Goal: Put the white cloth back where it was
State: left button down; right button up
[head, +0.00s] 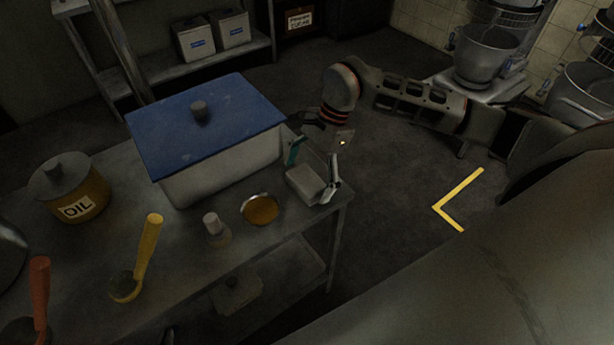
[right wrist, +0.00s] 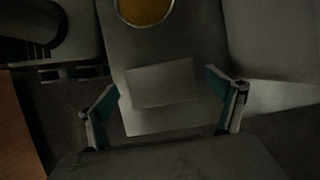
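The white cloth (head: 305,184) is a folded, pale grey-looking block at the right end of the metal table (head: 185,250). In the right wrist view the cloth (right wrist: 162,84) is a pale rectangle on the tabletop. My right gripper (head: 315,168) is over it, its teal-padded fingers wide apart, one on each side. In the right wrist view small gaps show between the fingers and the cloth, so it looks open and not gripping. A small dark tip at the bottom edge of the head view may be my left gripper; its opening cannot be seen.
A white container with a blue lid (head: 215,125) stands behind the cloth. A small dish of amber contents (head: 261,209), a shaker (head: 215,229), a yellow ladle (head: 147,250), a red-handled ladle (head: 40,295) and an oil pot (head: 75,190) stand to the left. The table's right edge is close.

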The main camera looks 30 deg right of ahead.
jog(key=shift+r, duration=0.15)
jog(key=v, duration=1.2)
jog(key=shift+s, duration=0.15)
